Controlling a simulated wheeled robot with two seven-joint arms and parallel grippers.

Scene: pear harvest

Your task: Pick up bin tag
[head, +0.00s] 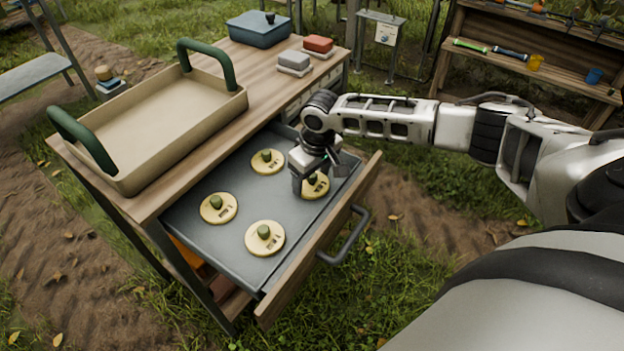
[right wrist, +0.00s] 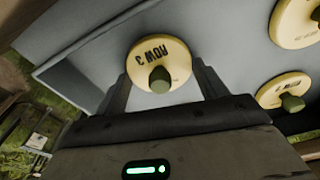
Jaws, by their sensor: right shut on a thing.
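Several round yellow bin tags with green knobs lie in the open grey drawer (head: 190,240). One tag (head: 218,208) is at the left, one (head: 265,237) at the front and one (head: 267,161) at the back. My right gripper (head: 312,190) reaches down into the drawer's right part, shut on the fourth tag (head: 316,187), which it partly hides. In the right wrist view this tag (right wrist: 158,62) reads "ROW 3" and sits between the two fingers. Whether it is lifted off the drawer floor I cannot tell. My left gripper is not in view.
A beige tray (head: 150,125) with green handles stands on the wooden table. A blue box (head: 258,30), a grey block (head: 294,60) and a red block (head: 318,44) are at its back. The drawer's front panel and handle (head: 345,240) stick out over grass.

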